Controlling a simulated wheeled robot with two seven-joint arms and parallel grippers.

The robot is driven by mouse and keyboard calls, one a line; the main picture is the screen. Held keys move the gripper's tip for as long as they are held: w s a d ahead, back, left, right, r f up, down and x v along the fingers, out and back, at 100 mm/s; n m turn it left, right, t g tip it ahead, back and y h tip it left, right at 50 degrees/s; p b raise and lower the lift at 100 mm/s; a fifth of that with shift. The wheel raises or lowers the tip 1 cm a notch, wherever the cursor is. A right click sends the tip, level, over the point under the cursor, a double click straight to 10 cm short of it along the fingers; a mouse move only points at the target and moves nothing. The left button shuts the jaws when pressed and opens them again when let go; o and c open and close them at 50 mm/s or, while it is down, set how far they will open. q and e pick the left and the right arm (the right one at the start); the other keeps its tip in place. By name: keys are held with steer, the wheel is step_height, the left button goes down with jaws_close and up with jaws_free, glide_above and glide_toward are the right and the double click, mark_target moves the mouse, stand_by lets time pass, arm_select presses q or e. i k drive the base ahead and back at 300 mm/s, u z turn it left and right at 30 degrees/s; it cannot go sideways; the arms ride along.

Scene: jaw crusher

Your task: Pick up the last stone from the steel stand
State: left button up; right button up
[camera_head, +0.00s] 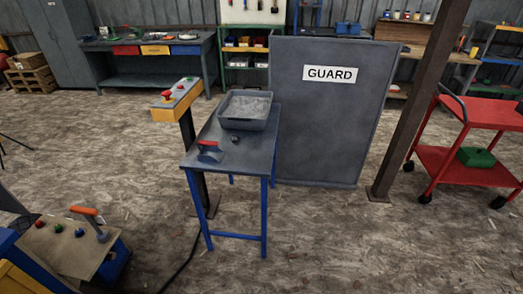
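The steel stand (226,160) is a small grey-topped table on blue legs near the middle of the head view. A small dark lump (235,139), which looks like a stone, lies on its top, just in front of a grey tray (246,125). The tray sits at the back of the stand and holds grey material. A red-handled item (209,150) rests on the stand to the left of the lump. Neither of my grippers shows in this view.
A grey GUARD panel (325,130) stands behind the stand. A yellow button box (178,107) on a post is to its left. A brown post (420,95) and red cart (470,175) are right. A lever console (65,250) is lower left. Floor in front is mostly clear.

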mark_target(234, 138)
steer(key=z, duration=0.35)
steer(key=k, duration=0.85)
steer(key=z, duration=0.9)
steer(key=i, duration=3.8)
steer(key=u, duration=1.55)
steer(key=i, duration=0.95)
steer(key=u, duration=1.15)
